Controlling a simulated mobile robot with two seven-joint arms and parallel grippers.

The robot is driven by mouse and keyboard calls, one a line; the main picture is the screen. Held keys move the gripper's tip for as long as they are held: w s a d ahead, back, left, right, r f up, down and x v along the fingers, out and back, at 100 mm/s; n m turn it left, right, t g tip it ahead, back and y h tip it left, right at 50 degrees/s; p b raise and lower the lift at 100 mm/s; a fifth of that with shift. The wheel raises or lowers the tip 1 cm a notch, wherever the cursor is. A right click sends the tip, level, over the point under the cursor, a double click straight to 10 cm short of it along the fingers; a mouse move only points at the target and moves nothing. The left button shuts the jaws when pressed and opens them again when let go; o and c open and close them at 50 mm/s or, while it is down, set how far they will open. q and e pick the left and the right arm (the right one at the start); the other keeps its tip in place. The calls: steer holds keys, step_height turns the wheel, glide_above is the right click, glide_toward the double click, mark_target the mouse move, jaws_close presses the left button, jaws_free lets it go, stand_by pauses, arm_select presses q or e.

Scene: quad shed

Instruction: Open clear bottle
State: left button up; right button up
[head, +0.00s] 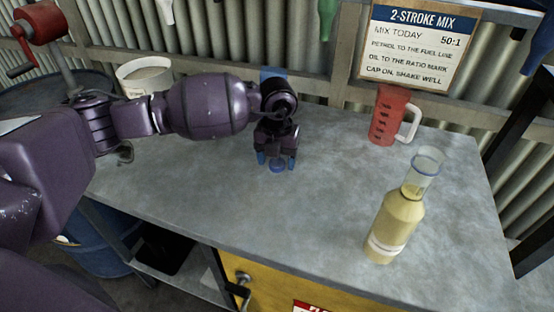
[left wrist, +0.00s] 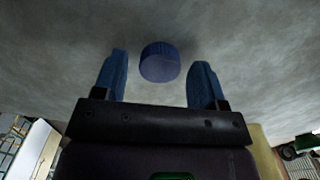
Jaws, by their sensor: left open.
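A bottle of pale yellow liquid (head: 395,225) stands upright on the bench at the right in the head view. A clear open-topped cylinder (head: 425,166) shows at its top, and no cap is on it. A small blue cap (head: 277,167) is at the bench top, between and just in front of my left gripper's fingertips (head: 276,160). In the left wrist view the cap (left wrist: 159,62) sits between the blue fingers (left wrist: 158,80), with a gap on each side. My left gripper is open and points down. My right gripper is not in view.
A red measuring jug (head: 386,115) with a pale handle stands at the back of the grey bench (head: 320,215). A white tub (head: 145,75) is behind my left arm. A sign (head: 418,43) is on the back wall. The middle of the bench is clear.

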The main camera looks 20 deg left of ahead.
mark_target(277, 162)
arm_select(q)
step_height(277, 162, up, 12)
steer(key=p, duration=0.1)
steer(key=shift+f, duration=0.15)
